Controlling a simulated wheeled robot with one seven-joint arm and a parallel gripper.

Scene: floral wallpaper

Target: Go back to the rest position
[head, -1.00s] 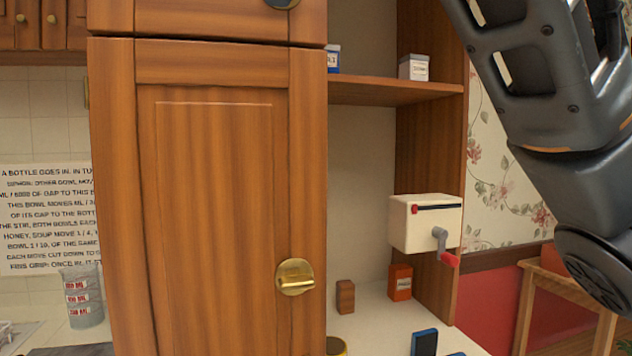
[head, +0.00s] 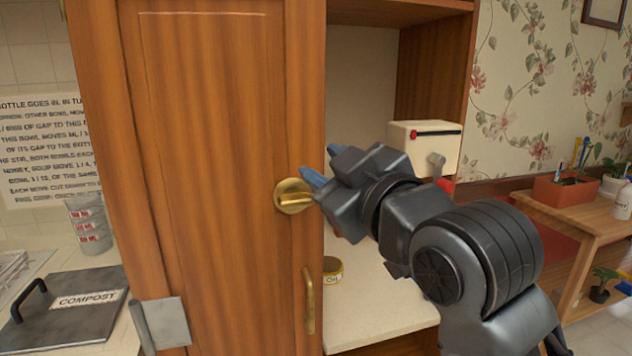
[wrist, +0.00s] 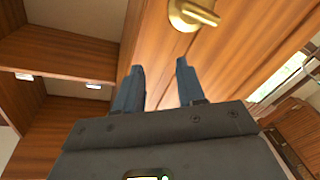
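My gripper (head: 308,178) is in front of the tall wooden cabinet, close to the brass knob (head: 293,196) on its door (head: 215,150). In the head view the fingertips overlap the knob's right edge. In the wrist view the two blue fingers (wrist: 158,82) are spread apart with nothing between them. There the brass knob (wrist: 193,14) lies beyond and to the right of the fingertips, apart from them. My arm reaches in from the lower right.
Right of the door is an open shelf unit (head: 435,70) with a white crank box (head: 425,146) and a yellow tin (head: 333,270) on its counter. A compost lid (head: 75,308) lies at left. A plant bench (head: 575,215) stands at right.

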